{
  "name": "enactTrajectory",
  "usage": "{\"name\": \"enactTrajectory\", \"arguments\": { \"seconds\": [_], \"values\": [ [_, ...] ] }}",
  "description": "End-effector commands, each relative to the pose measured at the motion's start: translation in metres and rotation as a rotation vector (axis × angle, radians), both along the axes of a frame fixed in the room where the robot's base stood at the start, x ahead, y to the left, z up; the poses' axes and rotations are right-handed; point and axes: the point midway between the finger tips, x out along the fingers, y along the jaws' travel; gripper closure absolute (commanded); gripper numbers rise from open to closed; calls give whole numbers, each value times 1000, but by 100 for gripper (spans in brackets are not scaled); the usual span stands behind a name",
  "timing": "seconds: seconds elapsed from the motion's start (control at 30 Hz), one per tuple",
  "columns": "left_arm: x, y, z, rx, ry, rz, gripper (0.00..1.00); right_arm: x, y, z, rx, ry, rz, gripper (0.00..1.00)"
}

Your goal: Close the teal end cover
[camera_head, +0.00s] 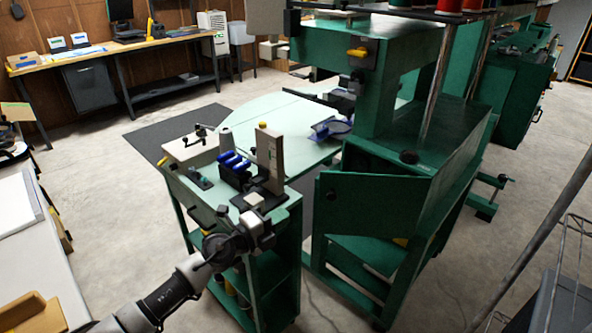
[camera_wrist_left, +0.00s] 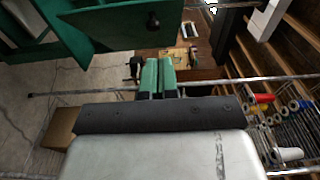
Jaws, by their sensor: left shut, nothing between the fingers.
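The teal end cover (camera_head: 372,203) is a dark green panel with a black round knob (camera_head: 331,196). It stands swung open at the near end of the green machine, above its open lower bay. In the left wrist view the cover (camera_wrist_left: 115,28) fills the upper left, with its knob (camera_wrist_left: 153,20) near its lower right part. My left gripper (camera_head: 264,232) is in front of the small green cart, left of the cover and apart from it. Its fingers (camera_wrist_left: 159,78) are together and empty, below the cover in the wrist view. My right gripper is in neither view.
The green cart (camera_head: 282,218) carries blue spools (camera_head: 233,162) and a small upright device. A pale green table (camera_head: 272,118) lies behind it. A wire rack (camera_head: 565,262) stands at the right edge. Concrete floor is open at front centre.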

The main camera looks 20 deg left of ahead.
Motion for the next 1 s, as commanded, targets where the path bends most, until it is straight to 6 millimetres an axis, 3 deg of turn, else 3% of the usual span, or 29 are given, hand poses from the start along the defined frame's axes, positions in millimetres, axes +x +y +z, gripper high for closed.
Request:
{"name": "enactTrajectory", "arguments": {
  "seconds": [0.13, 0.27, 0.63, 0.8, 1.0],
  "values": [
    [3, -8, 2, 0, 7, -16, 100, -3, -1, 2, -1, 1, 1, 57],
    [20, -16, 2, -1, 5, -15, 100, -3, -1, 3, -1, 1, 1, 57],
    [90, -51, 1, 0, 3, -14, 100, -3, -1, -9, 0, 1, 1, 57],
    [113, -42, -2, 1, 5, -13, 100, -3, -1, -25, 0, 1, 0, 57],
    [125, -37, 0, 2, 6, -14, 100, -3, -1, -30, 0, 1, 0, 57]
  ]
}}
